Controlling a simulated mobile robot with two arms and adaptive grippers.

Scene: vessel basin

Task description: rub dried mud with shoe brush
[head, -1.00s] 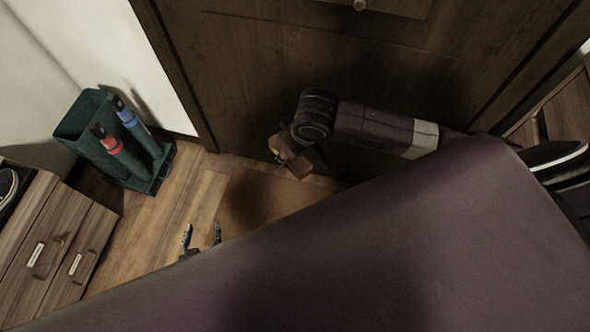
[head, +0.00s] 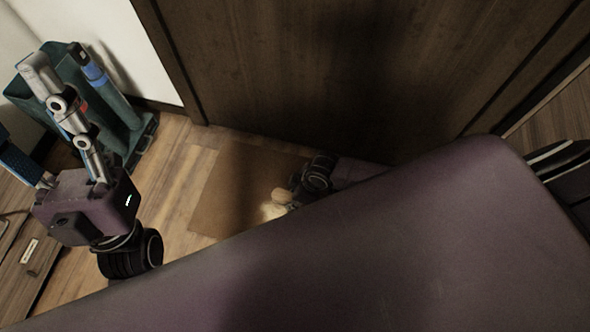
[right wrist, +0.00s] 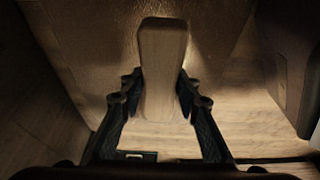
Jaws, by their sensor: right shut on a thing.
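The shoe brush (right wrist: 162,65) shows in the right wrist view as a pale wooden block or handle. My right gripper (right wrist: 160,97) is shut on it, one finger on each side. In the head view the brush (head: 281,196) is a small tan shape at my right gripper (head: 287,193), low over or on the brown mat (head: 222,190); contact cannot be told. Its bristles are hidden. A pale bright patch lies beside it; I cannot make out dried mud for sure.
A dark wooden door or panel (head: 320,70) rises behind the mat. A drawer cabinet (head: 28,255) is at lower left. Wooden floor (head: 180,180) shows between.

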